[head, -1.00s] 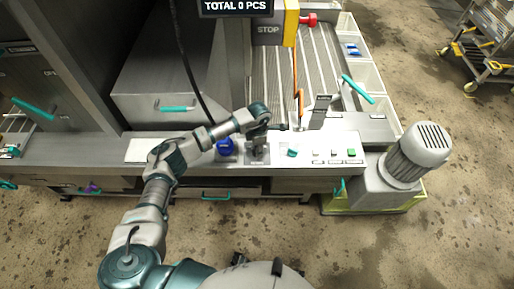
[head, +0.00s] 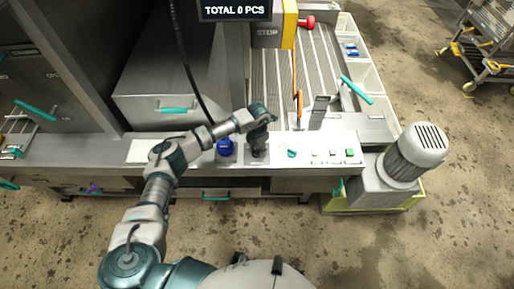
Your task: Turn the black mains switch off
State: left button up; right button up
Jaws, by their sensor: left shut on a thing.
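The black mains switch (head: 257,154) is on the light control panel, between the blue knob (head: 225,147) and the teal knob (head: 292,153). My left gripper (head: 258,143) points down over it and is shut on it. The fingers cover most of the switch, so its exact position is hard to read. My right gripper is not in view.
White and green buttons (head: 350,152) sit at the right of the panel (head: 310,147). A grey motor (head: 415,150) stands beyond the panel's right end. A slotted conveyor bed (head: 275,85) with an orange-handled tool (head: 299,103) lies behind. A black cable (head: 185,60) hangs behind my arm.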

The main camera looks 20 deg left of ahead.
pick_arm(q)
jog(key=shift+w+d+r, duration=0.1)
jog(key=shift+w+r, duration=0.15)
jog(key=o, duration=1)
jog(key=shift+o, duration=0.7)
jog(key=shift+f, duration=0.2)
notch_tip(320, 180, up, 12)
jog(key=shift+d+f, duration=0.1)
